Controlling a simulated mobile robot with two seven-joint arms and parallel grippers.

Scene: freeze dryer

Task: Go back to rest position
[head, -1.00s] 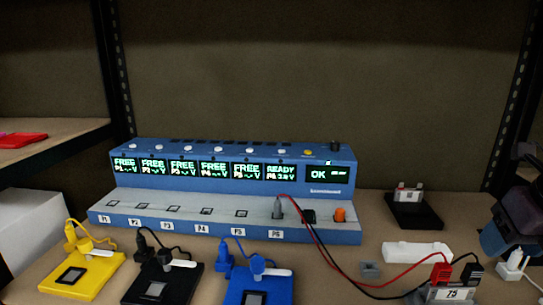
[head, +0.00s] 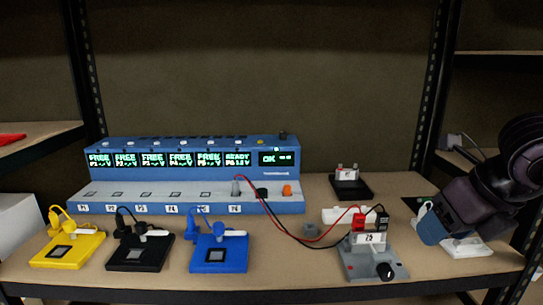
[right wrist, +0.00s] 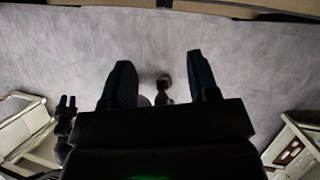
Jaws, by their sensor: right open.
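My right gripper (right wrist: 160,85) is open and empty in the right wrist view, with its two dark fingers apart over a grey floor. In the head view my right arm comes in at the right edge. The blue end of it (head: 434,226) hangs in front of the white device at the shelf's right end. The fingertips cannot be made out there. My left gripper is not seen in the head view.
A blue multi-port station (head: 190,208) stands on the shelf (head: 300,270). Yellow (head: 68,250), black (head: 140,253) and blue (head: 219,254) pads lie before it. A grey knob box (head: 372,260) with red and black leads is at right. A white device (head: 468,247) sits behind my arm.

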